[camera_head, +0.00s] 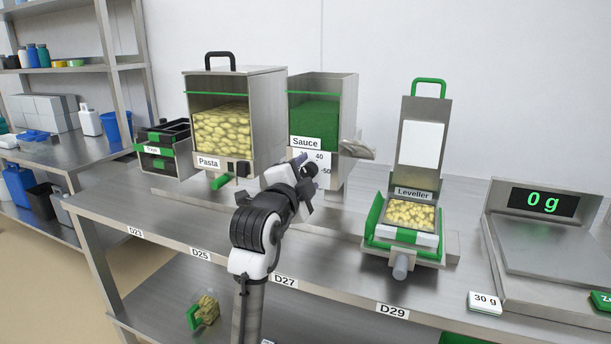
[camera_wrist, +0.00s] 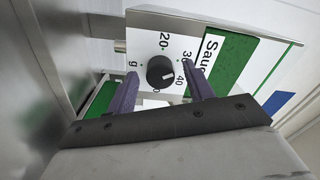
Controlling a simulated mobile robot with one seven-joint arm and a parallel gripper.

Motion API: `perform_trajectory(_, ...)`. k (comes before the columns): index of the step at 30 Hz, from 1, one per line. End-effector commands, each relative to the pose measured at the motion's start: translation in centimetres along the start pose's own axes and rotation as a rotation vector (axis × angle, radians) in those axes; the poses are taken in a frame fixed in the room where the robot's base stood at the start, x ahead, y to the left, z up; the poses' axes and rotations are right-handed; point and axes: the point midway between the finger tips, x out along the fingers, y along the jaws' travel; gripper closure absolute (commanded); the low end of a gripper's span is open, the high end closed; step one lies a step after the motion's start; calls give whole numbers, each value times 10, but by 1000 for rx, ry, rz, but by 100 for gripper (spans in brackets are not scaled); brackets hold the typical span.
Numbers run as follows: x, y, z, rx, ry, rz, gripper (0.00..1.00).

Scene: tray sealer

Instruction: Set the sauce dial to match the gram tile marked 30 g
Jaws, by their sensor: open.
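The sauce dispenser (camera_head: 320,95) has a label reading Sauce and a number scale on its front. Its black dial (camera_wrist: 160,72) shows in the wrist view, with numbers including 20, 30 and 40 around it. The dial's white pointer mark appears turned toward 40. My gripper (camera_wrist: 161,92) is open, its two purple fingers either side of the dial with visible gaps; whether they reach its depth is unclear. In the head view my gripper (camera_head: 303,168) is in front of the scale and partly hides it. The gram tile marked 30 g (camera_head: 485,301) lies at the bench's front right.
The pasta dispenser (camera_head: 268,120) stands close on the left, with trays (camera_head: 160,150) beyond it. The leveller (camera_head: 424,150), holding a filled tray, is to the right. A scale (camera_head: 545,245) reading 0 g and a partly visible green tile (camera_head: 602,300) are at far right.

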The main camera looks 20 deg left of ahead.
Motion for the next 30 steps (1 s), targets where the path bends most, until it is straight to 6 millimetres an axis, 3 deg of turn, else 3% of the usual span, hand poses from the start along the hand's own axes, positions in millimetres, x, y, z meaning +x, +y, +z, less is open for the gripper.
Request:
perform_trajectory(12, -86, 0, 1, 1, -4, -3, 48)
perform_trajectory(18, -120, 0, 1, 0, -2, -1, 48)
perform_trajectory(24, -133, 0, 1, -1, -2, 0, 48)
perform_trajectory(30, -134, 0, 0, 0, -2, 1, 48)
